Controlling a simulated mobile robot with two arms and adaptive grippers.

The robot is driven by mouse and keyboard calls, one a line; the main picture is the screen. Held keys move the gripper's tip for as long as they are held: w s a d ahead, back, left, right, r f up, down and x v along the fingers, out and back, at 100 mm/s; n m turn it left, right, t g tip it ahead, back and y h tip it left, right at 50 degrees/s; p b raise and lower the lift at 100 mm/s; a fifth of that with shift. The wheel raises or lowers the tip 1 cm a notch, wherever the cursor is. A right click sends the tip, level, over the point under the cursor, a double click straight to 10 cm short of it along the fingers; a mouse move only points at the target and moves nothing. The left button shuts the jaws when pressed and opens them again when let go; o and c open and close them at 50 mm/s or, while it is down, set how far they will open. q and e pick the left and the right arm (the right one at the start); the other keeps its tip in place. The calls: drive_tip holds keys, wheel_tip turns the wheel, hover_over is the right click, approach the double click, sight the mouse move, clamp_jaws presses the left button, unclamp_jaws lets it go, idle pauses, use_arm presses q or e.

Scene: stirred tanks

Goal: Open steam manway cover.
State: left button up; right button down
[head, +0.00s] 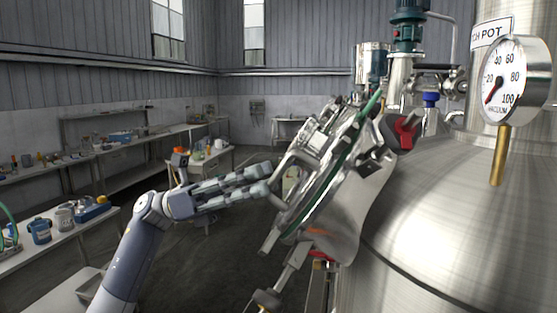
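The steam manway cover (318,150) is a round steel lid with a green gasket line along its edge. It stands steeply tilted on the side of the steel tank (450,215), with bars and clamp fittings on its outer face. I cannot tell whether there is a gap between the cover and its neck (345,220). My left gripper (267,179) is at the left of the cover, with its fingertips close to a handle bar (292,158). The two fingers look apart; whether they touch the bar is unclear. My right gripper is not in view.
A vacuum gauge (502,80) on a brass stem and a red knob (405,131) stand on the tank side. A green motor (407,25) rises behind. Benches with bottles and tools line the left wall, including a blue-and-yellow device (90,210). The floor between is open.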

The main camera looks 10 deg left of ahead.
sight(278, 174)
use_arm(q)
drive_tip(key=p+x, duration=0.1)
drive_tip(key=x, duration=0.3)
drive_tip(key=shift+w+a+r, duration=0.1)
drive_tip(key=shift+d+p, duration=0.35)
drive_tip(key=shift+c, duration=0.4)
clamp_jaws()
drive_tip(key=shift+a, duration=0.1)
